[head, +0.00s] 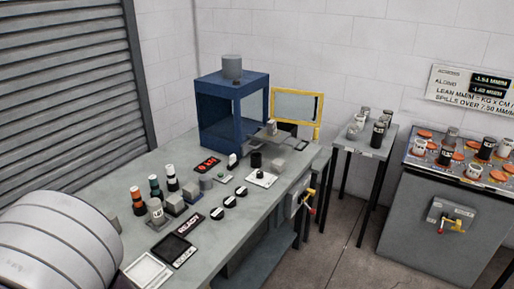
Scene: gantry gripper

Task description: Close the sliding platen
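A blue box-shaped frame (205,112) stands at the back of the grey bench, with a grey cylinder (232,67) on top. A yellow-framed door (318,118) stands open at its right side. A flat grey plate (262,137), which looks like the sliding platen, sticks out from the front of the frame. A small light-coloured piece (271,127) sits on or just above the plate. Neither of my grippers shows in the head view, so nothing is seen touching the platen. The platen's inner end is hard to make out.
A small side table (356,150) and a grey cabinet (418,205) with containers stand at right. Floor between them looks clear.

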